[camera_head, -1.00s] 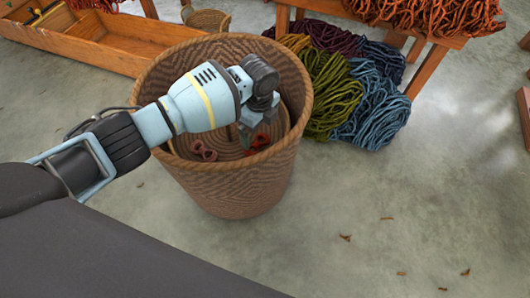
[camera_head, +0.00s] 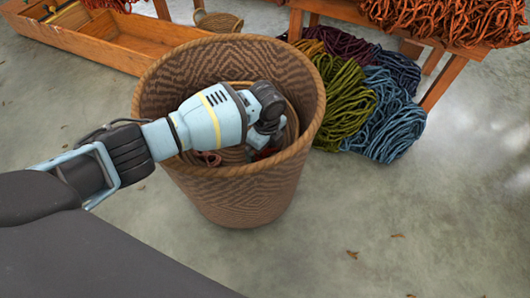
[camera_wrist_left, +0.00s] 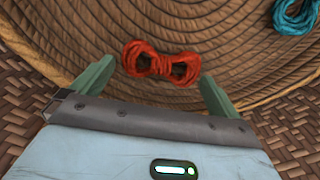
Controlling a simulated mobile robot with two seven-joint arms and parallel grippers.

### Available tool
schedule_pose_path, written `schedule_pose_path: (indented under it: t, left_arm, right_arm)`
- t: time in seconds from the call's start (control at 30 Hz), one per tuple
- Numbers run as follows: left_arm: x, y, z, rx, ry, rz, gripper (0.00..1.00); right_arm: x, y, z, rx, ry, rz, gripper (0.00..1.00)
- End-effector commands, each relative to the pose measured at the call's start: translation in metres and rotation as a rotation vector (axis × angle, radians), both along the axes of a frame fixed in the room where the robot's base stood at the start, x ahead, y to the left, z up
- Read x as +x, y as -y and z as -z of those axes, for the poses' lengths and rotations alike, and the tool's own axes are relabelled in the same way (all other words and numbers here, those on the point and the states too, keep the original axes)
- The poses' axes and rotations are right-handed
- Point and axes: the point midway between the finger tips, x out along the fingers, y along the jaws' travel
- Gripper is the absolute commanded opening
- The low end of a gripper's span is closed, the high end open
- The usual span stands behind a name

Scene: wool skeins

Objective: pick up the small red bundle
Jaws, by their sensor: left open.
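The small red bundle (camera_wrist_left: 161,63) is tied at its middle and lies on the coiled floor of a tall woven basket (camera_head: 225,195). In the head view only a bit of red (camera_head: 266,153) shows beside my left gripper (camera_head: 262,140), whose fingers are mostly hidden by the wrist. In the left wrist view my left gripper (camera_wrist_left: 158,76) is open, with one green finger at each end of the bundle and gaps between. It holds nothing. My right gripper is not in view.
A teal bundle (camera_wrist_left: 296,16) lies on the basket floor, apart from the red one. A dull reddish bundle (camera_head: 207,158) shows near the basket's front wall. The basket wall surrounds my gripper. Big green (camera_head: 345,105) and blue (camera_head: 390,125) skeins lie outside.

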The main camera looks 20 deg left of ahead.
Motion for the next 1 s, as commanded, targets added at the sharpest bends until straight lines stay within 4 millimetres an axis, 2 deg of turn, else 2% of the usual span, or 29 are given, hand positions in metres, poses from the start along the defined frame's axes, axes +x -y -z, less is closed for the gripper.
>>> schedule_pose_path:
  t: [0.07, 0.27, 0.53, 0.77, 0.87, 1.0]
  left_arm:
    - [0.0, 0.0, 0.008, 0.0, 0.0, 0.0, 1.0]
    - [0.001, 0.0, 0.006, -0.001, 0.002, 0.0, 1.0]
    - [0.001, 0.0, 0.006, -0.002, 0.002, 0.0, 0.69]
    - [0.001, 0.0, 0.005, -0.002, 0.002, 0.0, 0.69]
    - [0.001, 0.0, -0.004, -0.001, 0.003, 0.0, 0.69]
    - [0.001, 0.001, -0.03, -0.002, 0.007, 0.001, 0.69]
  right_arm:
    - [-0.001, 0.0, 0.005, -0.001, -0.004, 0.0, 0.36]
    - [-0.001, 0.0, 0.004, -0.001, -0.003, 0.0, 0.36]
    - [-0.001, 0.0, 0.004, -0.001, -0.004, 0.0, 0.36]
    - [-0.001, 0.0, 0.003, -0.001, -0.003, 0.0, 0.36]
    - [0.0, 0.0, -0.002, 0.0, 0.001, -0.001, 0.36]
    - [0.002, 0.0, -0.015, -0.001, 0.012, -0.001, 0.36]
